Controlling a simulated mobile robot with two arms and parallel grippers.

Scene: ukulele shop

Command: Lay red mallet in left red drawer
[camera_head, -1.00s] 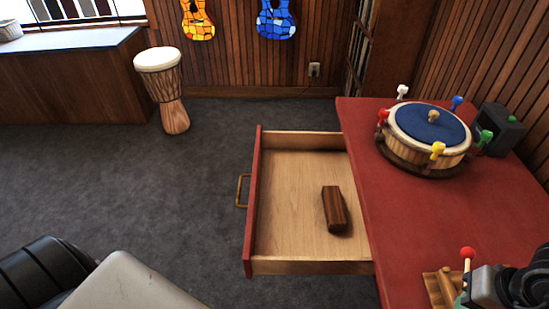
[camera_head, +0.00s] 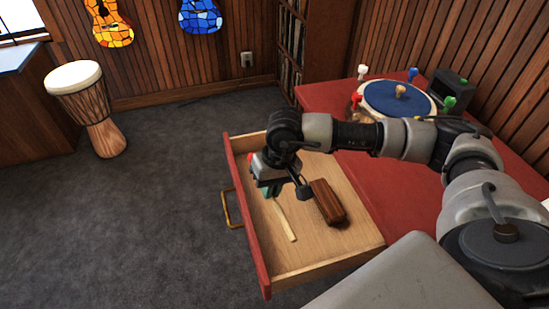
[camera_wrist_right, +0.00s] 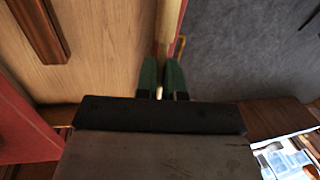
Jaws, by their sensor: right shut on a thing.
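The left red drawer (camera_head: 262,232) is pulled open, with a red front, a brass handle and a pale wooden inside. My right gripper (camera_head: 267,190) is over the drawer near its front panel, shut on the red mallet. The mallet's pale handle (camera_head: 284,219) slants down from the fingers over the drawer floor; whether it touches the floor I cannot tell. A bit of red shows beside the gripper, probably the mallet's head. My left gripper is out of view.
A dark wooden block (camera_head: 328,202) lies in the drawer, right of the mallet handle; it also shows in the right wrist view (camera_wrist_right: 38,28). A drum (camera_head: 398,98) with coloured knobs stands on the red table (camera_head: 402,190). A djembe (camera_head: 91,105) stands on the open carpet.

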